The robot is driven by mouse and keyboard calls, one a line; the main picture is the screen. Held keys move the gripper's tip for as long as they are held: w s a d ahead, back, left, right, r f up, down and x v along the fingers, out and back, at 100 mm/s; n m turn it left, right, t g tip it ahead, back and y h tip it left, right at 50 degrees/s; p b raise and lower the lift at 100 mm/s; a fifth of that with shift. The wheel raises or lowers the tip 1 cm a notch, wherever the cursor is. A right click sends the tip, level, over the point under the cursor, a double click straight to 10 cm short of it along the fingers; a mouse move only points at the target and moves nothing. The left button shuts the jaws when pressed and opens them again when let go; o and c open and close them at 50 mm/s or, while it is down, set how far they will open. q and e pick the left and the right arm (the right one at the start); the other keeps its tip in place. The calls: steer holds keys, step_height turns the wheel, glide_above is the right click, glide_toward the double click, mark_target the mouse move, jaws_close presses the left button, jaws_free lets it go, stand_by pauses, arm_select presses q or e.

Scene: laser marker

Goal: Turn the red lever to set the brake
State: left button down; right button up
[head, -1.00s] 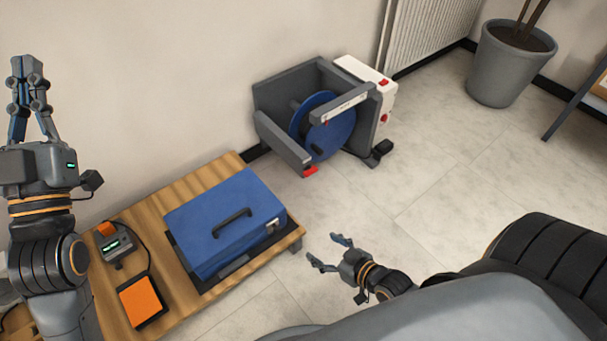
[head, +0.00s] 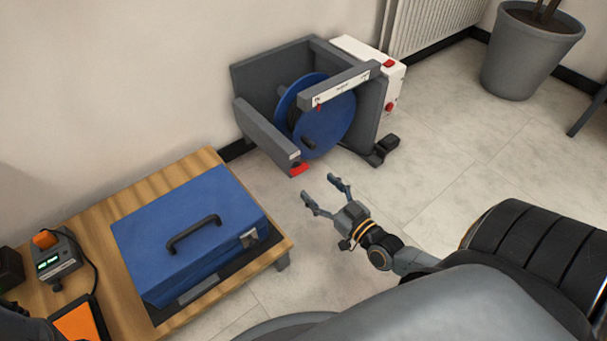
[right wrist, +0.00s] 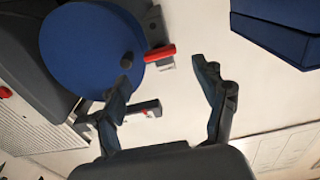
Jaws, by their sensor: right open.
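The red lever (head: 299,169) sits at the front lower end of a grey side bar on the machine with the blue disc (head: 325,130). In the right wrist view the red lever (right wrist: 160,53) sticks out sideways, close to the blue disc (right wrist: 90,48). My right gripper (head: 322,190) is open and empty, in front of and slightly right of the lever, apart from it. In the right wrist view the spread fingers of my right gripper (right wrist: 163,75) show, with the lever beyond them. My left gripper is out of view.
A wooden table (head: 195,165) at left bears a blue case (head: 190,235), a small grey device (head: 58,260) and an orange pad (head: 80,322). A white box with red buttons (head: 392,75) adjoins the machine. A plant pot (head: 528,50) stands at back right. Floor between is clear.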

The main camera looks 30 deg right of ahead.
mark_target(302, 172)
steer(key=w+b, duration=0.1)
steer(key=w, duration=0.3)
steer(key=w+b, duration=0.1)
steer(key=w, duration=0.2)
steer(key=shift+a+b, duration=0.3)
steer(key=c, duration=1.2)
steer(key=shift+o, duration=0.2)
